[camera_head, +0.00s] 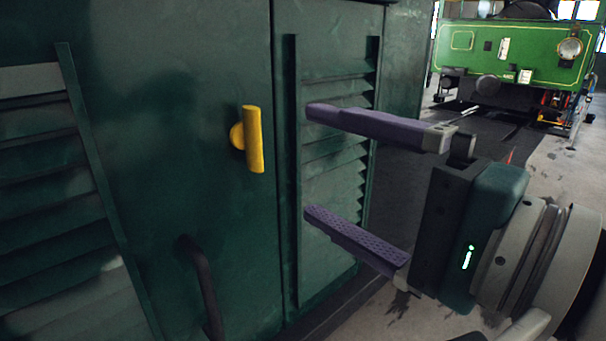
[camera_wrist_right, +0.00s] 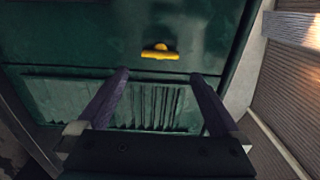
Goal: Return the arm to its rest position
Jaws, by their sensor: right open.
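My right gripper (camera_head: 306,160) is open and empty, its two purple fingers spread one above the other. It points left toward a dark green panelled body, in front of a louvred panel (camera_head: 335,180). A yellow handle (camera_head: 254,140) is on the green panel, to the left of the fingertips and apart from them. In the right wrist view, the open fingers (camera_wrist_right: 160,75) frame the louvres, and the yellow handle (camera_wrist_right: 160,52) shows beyond the fingertips. My left gripper is not in view.
A dark curved grab bar (camera_head: 200,285) stands out from the green body at the lower left. More louvres (camera_head: 45,180) are at the left. A green locomotive (camera_head: 515,55) stands in the back right. Bare floor (camera_head: 555,165) lies behind my right gripper.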

